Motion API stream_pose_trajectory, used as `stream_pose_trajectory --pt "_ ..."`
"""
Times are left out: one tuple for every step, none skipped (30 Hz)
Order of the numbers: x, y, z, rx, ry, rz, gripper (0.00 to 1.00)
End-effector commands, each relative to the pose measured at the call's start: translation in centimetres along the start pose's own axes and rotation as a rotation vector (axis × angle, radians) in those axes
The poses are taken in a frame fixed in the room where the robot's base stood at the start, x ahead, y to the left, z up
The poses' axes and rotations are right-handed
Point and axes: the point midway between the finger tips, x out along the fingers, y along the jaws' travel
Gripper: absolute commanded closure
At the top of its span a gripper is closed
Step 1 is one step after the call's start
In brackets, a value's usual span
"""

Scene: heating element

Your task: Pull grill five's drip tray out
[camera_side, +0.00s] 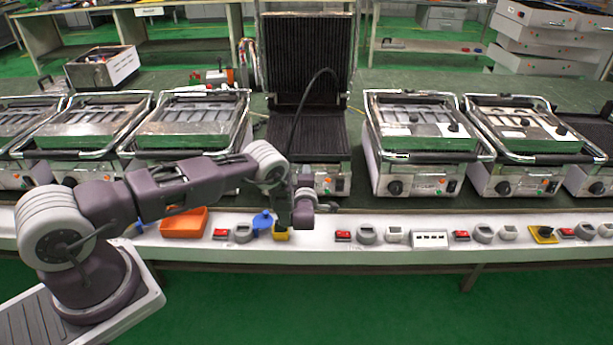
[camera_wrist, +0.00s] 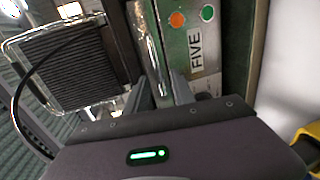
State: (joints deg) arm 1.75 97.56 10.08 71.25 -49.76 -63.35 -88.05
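Grill five (camera_side: 306,168) stands in the middle of the row in the side view, its ribbed lid raised. In the wrist view its front panel carries a FIVE label (camera_wrist: 195,52). A shiny metal strip (camera_wrist: 151,48), apparently the drip tray's front edge, runs beside that panel down to my fingers. My gripper (camera_wrist: 162,92) is at the lower front of the grill, with its two fingers apart and the metal edge between them. I cannot tell whether they touch it. In the side view my wrist hides this spot.
In front runs a white ledge (camera_side: 370,254) with an orange bin (camera_side: 184,222), a blue item (camera_side: 263,222), a yellow item (camera_side: 281,232) and red switches. Green floor in front is clear.

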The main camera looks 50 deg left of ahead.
Motion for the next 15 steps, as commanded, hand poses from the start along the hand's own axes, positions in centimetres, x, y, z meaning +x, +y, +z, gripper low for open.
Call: stream_pose_trajectory --pt "0.47 0.06 -0.04 0.0 0.0 0.001 0.69" --pt "0.64 0.04 -0.05 0.0 0.0 0.0 0.69" --pt "0.79 0.05 -0.04 0.0 0.0 0.0 0.69" --pt "0.84 0.06 -0.02 0.0 0.0 0.0 0.69" --pt "0.86 0.06 -0.01 0.0 0.0 0.0 0.69" --pt "0.86 0.06 -0.01 0.001 0.0 0.0 0.69" --pt "0.85 0.06 -0.01 0.001 0.0 0.0 0.69" --pt "0.84 0.05 -0.01 0.001 0.0 -0.001 0.69" --pt "0.84 0.05 0.0 0.001 0.0 -0.001 0.69" --pt "0.83 0.05 0.0 0.001 0.0 -0.001 0.73" --pt "0.83 0.05 0.0 0.001 -0.001 -0.001 0.79" --pt "0.82 0.05 0.0 0.001 -0.001 -0.001 0.87" --pt "0.82 0.05 0.0 0.001 -0.001 -0.001 0.93" --pt "0.82 0.05 0.01 0.001 -0.001 -0.001 0.99" --pt "0.81 0.05 0.01 0.001 -0.001 -0.001 1.0"
